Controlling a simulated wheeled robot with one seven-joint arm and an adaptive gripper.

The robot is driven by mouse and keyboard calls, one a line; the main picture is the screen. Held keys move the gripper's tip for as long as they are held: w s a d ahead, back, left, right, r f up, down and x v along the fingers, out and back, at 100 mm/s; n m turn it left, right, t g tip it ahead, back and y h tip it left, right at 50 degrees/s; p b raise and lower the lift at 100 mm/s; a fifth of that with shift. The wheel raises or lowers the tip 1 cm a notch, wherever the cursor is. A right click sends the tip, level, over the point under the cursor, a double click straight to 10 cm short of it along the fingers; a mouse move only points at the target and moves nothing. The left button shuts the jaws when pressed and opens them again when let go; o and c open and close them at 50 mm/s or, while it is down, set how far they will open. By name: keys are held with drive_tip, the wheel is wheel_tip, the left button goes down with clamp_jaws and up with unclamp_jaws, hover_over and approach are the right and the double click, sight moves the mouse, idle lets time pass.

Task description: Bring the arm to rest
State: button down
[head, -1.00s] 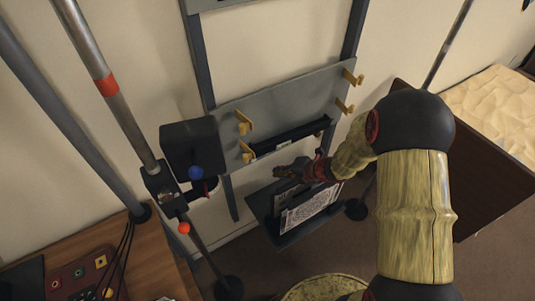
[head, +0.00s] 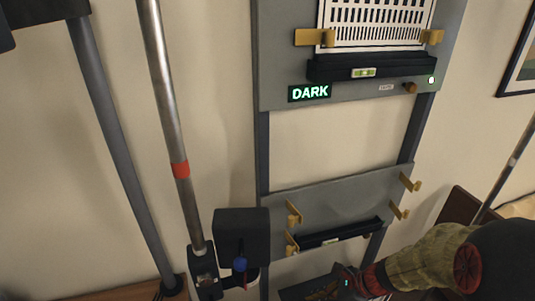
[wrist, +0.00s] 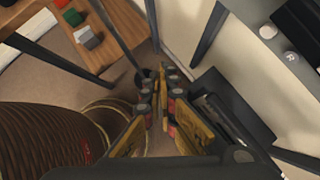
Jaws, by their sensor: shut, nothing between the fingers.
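My gripper (wrist: 161,85) shows in the wrist view with its two yellow-and-dark fingers together and nothing between them. It points down past a dark tray-like holder (wrist: 235,108), which lies to the right. In the head view my gripper (head: 332,287) is low in the frame, beside the lower grey panel's foot, partly cut off by the bottom edge. I cannot tell in the head view whether the gripper touches the dark holder.
A lower grey panel (head: 345,205) carries yellow hooks and a black ledge. Above it, an upper panel (head: 280,80) has a "DARK" sign and a striped white plate (head: 375,30). A pole with a red band (head: 180,170) stands left. A wooden table (wrist: 125,30) holds small blocks.

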drive_tip(key=s+d+r+n+t+h, duration=0.1)
drive_tip(key=s+r+n+h, duration=0.1)
drive_tip(key=s+r+n, duration=0.2)
drive_tip(key=s+d+r+n+t+h, duration=0.1)
drive_tip(key=s+r+n, duration=0.4)
drive_tip(key=r+n, duration=0.5)
drive_tip(key=s+d+r+n+t+h, duration=0.1)
drive_tip(key=s+r+n+h, duration=0.3)
drive_tip(key=r+n, duration=0.4)
wheel_tip(320, 180, up, 4)
drive_tip(key=shift+s+d+r, duration=0.15)
drive_tip(key=shift+s+d, duration=0.4)
drive_tip(key=shift+d, duration=0.3)
